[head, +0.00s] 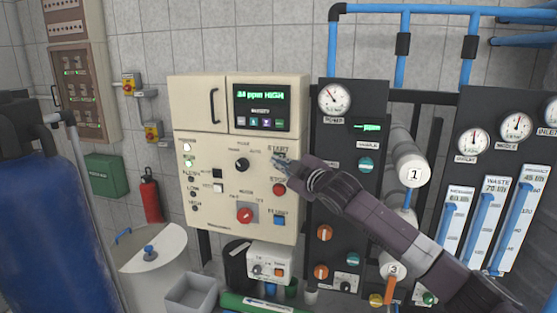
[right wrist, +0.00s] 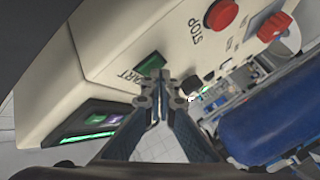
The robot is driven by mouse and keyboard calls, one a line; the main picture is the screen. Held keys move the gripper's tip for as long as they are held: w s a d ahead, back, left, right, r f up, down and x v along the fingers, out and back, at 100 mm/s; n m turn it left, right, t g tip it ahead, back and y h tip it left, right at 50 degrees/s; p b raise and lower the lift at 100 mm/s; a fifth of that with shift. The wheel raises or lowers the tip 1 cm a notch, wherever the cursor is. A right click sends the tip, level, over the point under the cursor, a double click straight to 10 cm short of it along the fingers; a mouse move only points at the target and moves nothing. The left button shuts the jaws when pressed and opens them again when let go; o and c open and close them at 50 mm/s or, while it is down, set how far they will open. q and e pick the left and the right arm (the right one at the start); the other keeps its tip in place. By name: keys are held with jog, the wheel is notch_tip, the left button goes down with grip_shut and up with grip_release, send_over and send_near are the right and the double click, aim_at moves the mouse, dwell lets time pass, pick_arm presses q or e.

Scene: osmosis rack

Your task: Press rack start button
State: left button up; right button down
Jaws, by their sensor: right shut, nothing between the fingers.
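The cream control box (head: 205,125) hangs on the tiled wall in the head view. Its START label (head: 279,149) is at the right, above the red STOP button (head: 279,190). My right gripper (head: 278,162) is shut and empty, its tips in front of the spot just below the START label, and it covers most of the button there. In the right wrist view the green start button (right wrist: 150,63) shows just beyond the fingertips (right wrist: 160,77). I cannot tell whether the tips touch it. The STOP button also shows there (right wrist: 220,15). My left gripper is not in view.
The box's display (head: 262,106) reads 34 ppm HIGH. A red rotary knob (head: 245,215) and a blue pump button (head: 280,220) sit lower on the panel. Gauges and pipes fill the right side. A blue tank (head: 50,220) stands at the left.

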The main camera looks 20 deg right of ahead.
jog(key=shift+s, duration=0.15)
jog(key=shift+s+a, duration=0.4)
jog(key=shift+s, duration=0.15)
jog(key=s+a, duration=0.2)
jog(key=s+b, duration=0.1)
jog(key=s, duration=0.1)
jog(key=shift+s+a, duration=0.1)
jog(key=shift+a, duration=0.3)
dwell(0.7)
